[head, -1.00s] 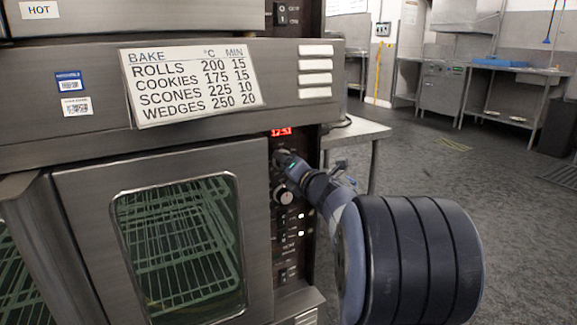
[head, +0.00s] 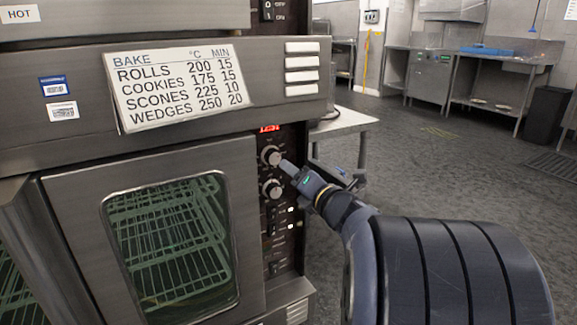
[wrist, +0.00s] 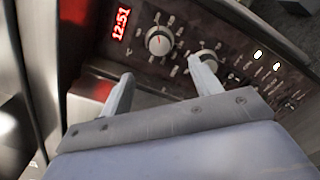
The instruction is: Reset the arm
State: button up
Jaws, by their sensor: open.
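My gripper (head: 286,167) is in front of the oven's control panel (head: 284,235), at the right of the oven door. In the wrist view my gripper (wrist: 158,88) is open, its two pale fingers spread with nothing between them. The upper knob (head: 270,155) shows just left of the fingertips in the head view; in the wrist view the upper knob (wrist: 159,41) lies beyond the gap between the fingers. The lower knob (head: 271,188) is below it; in the wrist view the lower knob (wrist: 209,60) is partly hidden behind the right finger.
The oven door (head: 60,215) is at the left, with racks behind its glass. A bake chart (head: 180,85) hangs above it. A steel table (head: 345,124) stands behind my arm. Open floor (head: 415,165) lies to the right.

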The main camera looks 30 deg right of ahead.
aim_at(275, 159)
jog(key=shift+s, duration=0.4)
jog(key=w+b, duration=0.2)
jog(key=w, duration=0.9)
jog(key=shift+a+b, duration=0.2)
jog(key=shift+b, duration=0.1)
jog(key=shift+s, duration=0.2)
